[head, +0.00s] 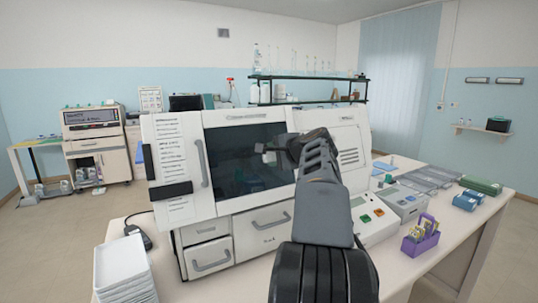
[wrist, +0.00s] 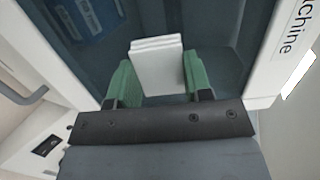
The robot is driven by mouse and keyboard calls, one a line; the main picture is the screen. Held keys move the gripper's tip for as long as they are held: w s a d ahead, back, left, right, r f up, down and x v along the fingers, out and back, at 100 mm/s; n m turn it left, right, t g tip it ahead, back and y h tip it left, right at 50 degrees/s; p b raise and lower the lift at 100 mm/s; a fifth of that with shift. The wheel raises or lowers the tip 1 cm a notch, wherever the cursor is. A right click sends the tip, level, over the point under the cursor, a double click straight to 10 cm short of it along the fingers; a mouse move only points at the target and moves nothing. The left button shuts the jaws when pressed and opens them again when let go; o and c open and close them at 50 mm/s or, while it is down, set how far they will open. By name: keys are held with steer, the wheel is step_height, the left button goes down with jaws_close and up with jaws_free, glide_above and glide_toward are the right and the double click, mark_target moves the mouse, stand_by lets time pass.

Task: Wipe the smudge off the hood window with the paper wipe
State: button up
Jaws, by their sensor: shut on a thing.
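My gripper (wrist: 157,82) has green fingers and is shut on the paper wipe (wrist: 157,65), a folded white pad that sticks out past the fingertips. The hood window (head: 235,165) is the dark glass pane in the front of the white machine. In the head view my gripper (head: 268,153) is in front of the right part of this pane. In the wrist view the window (wrist: 215,30) fills the space behind the wipe. I cannot tell whether the wipe touches the glass. I cannot make out a smudge in either view; my arm and the wipe cover part of the pane.
The white machine (head: 190,250) stands on the bench, with a handle (head: 201,163) left of the window. White trays (head: 122,268) are stacked at the front left. A purple rack (head: 421,237) and a grey device (head: 402,202) are to the right.

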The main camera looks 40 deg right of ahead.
mark_target(235, 160)
steer(key=shift+w+a+b, duration=0.2)
steer(key=shift+w+a, duration=0.05)
steer(key=shift+a, duration=0.6)
steer(key=shift+w+a+b, duration=0.2)
steer(key=shift+a+b, duration=0.05)
steer(key=shift+a, duration=0.6)
steer(key=shift+w+a+b, duration=0.2)
steer(key=shift+w+a, duration=0.05)
steer(key=shift+a, duration=0.6)
steer(key=shift+w+a, duration=0.25)
steer(key=shift+a, duration=0.7)
steer(key=shift+w+a, duration=0.25)
steer(key=shift+a, duration=0.75)
steer(key=shift+w+a, duration=0.25)
steer(key=shift+a, duration=0.7)
steer(key=shift+a+b+v, duration=0.15)
steer(key=shift+v, duration=1.35)
steer(key=shift+a+b+v, duration=0.15)
steer(key=shift+v, duration=1.35)
steer(key=v, duration=0.2)
steer(key=shift+s+a+r, duration=0.1)
steer(key=shift+s+a, duration=0.1)
steer(key=shift+s, duration=0.2)
